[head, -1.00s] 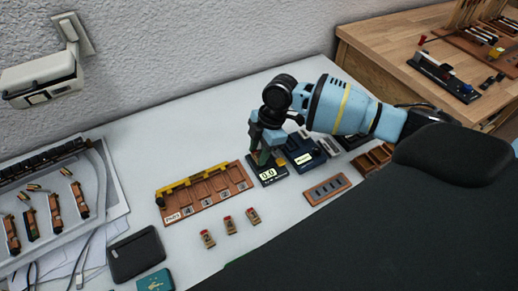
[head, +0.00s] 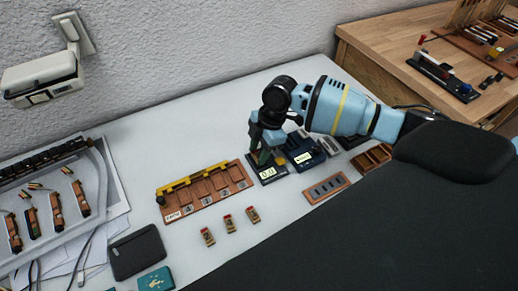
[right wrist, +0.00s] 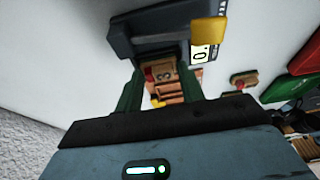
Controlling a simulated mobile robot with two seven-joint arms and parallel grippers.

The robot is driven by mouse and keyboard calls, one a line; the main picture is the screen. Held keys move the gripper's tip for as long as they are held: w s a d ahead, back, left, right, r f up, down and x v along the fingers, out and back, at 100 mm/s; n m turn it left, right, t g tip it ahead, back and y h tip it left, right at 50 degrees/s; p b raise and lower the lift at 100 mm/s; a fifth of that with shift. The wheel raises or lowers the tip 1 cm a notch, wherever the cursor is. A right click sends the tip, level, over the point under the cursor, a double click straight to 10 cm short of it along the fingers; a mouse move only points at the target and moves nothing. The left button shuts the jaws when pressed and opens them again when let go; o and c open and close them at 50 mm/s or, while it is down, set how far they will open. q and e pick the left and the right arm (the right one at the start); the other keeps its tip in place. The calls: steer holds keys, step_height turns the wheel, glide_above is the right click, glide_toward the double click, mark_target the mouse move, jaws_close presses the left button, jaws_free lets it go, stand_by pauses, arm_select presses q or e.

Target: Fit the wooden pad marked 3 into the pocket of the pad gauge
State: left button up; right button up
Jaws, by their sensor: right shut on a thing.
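My right gripper (head: 264,159) points down at the dark pad gauge, whose lit display (head: 268,173) shows zeros. In the right wrist view, its green fingers (right wrist: 160,92) are shut on a small wooden pad (right wrist: 165,73) with a red part; I cannot read its mark clearly. The gauge's dark body (right wrist: 150,38) with a yellow knob (right wrist: 208,30) shows just beyond the pad. The fingers hide the pocket in the head view, and I cannot tell whether the pad is inside it. My left gripper is not in view.
A blue device (head: 307,156) stands right of the gauge. A slotted brown block (head: 326,188) lies in front.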

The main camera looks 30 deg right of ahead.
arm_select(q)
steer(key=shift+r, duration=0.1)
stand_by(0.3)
arm_select(e)
steer(key=o, duration=1)
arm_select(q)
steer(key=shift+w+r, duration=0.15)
arm_select(e)
steer(key=shift+r, duration=0.15)
steer(key=shift+r+p, duration=2.05)
steer(key=shift+r, duration=1.35)
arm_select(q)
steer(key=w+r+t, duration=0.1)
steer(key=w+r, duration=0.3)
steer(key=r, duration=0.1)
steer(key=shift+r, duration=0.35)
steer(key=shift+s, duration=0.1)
arm_select(e)
steer(key=shift+f, duration=0.1)
